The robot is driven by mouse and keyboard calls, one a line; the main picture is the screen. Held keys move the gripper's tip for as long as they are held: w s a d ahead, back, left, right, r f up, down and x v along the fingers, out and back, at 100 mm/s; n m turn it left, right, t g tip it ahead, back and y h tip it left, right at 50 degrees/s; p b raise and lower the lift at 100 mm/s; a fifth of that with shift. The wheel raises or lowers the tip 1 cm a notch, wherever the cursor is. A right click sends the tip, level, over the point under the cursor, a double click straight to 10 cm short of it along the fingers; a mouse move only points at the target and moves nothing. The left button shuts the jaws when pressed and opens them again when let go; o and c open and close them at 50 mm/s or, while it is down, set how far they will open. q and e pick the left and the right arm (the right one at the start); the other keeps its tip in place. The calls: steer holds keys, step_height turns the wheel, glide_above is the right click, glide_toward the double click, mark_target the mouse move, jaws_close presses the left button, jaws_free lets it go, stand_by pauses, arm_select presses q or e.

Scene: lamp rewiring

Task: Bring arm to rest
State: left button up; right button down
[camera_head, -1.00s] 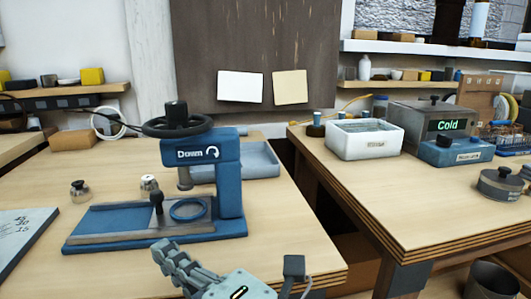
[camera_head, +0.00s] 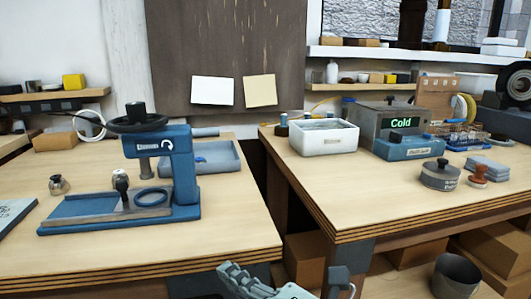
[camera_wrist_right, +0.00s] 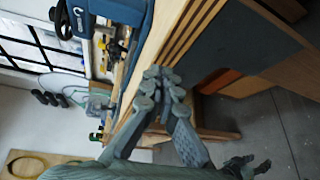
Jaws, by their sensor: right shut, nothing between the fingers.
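My right gripper (camera_head: 228,268) shows at the bottom of the head view, low in front of the left workbench's front edge. In the right wrist view its fingers (camera_wrist_right: 160,82) meet at the tips, shut with nothing between them. The bench edge and dark bench leg lie beyond them there. The rest of the right arm is mostly cut off by the lower frame edge. My left gripper is not in view.
A blue press (camera_head: 168,165) with a handwheel stands on the left workbench (camera_head: 235,230). The right workbench (camera_head: 335,200) carries a white bin (camera_head: 324,137), a "Cold" unit (camera_head: 402,123) and a round grey weight (camera_head: 440,175). Boxes and a metal bin (camera_head: 456,275) stand below. A gap separates the benches.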

steer(key=w+d+f+m+h, duration=0.35)
steer(key=d+f, duration=0.35)
steer(key=d, duration=0.4)
steer(key=w+d+f+m+g+h, duration=0.1)
steer(key=w+d+f+m+h, duration=0.3)
steer(key=d+f, duration=0.6)
steer(key=w+d+f+m+h, duration=0.2)
steer(key=d+f+m+h, duration=0.3)
steer(key=d, duration=0.8)
steer(key=s+d+f+m+g+h, duration=0.25)
steer(key=s+d+f, duration=0.2)
steer(key=d, duration=0.55)
steer(key=s+d+f+m+g+h, duration=0.25)
steer(key=s+d, duration=0.25)
steer(key=d, duration=0.5)
steer(key=s+d+f+m+g+h, duration=0.1)
steer(key=s+d+f+m, duration=0.35)
steer(key=d, duration=0.65)
steer(key=s+a+f+m+y, duration=0.1)
steer(key=a+f, duration=0.4)
steer(key=a, duration=0.6)
steer(key=s+a+f+m+g+y, duration=0.1)
steer(key=s+a+f+m+y, duration=0.1)
steer(key=a, duration=0.9)
steer(key=s+a+f+m+g+y, duration=0.1)
steer(key=s+a+f+y, duration=0.2)
steer(key=a+f, duration=0.6)
steer(key=shift+s+a+y, duration=0.35)
steer(key=shift+s+a, duration=0.7)
steer(key=shift+a, duration=0.15)
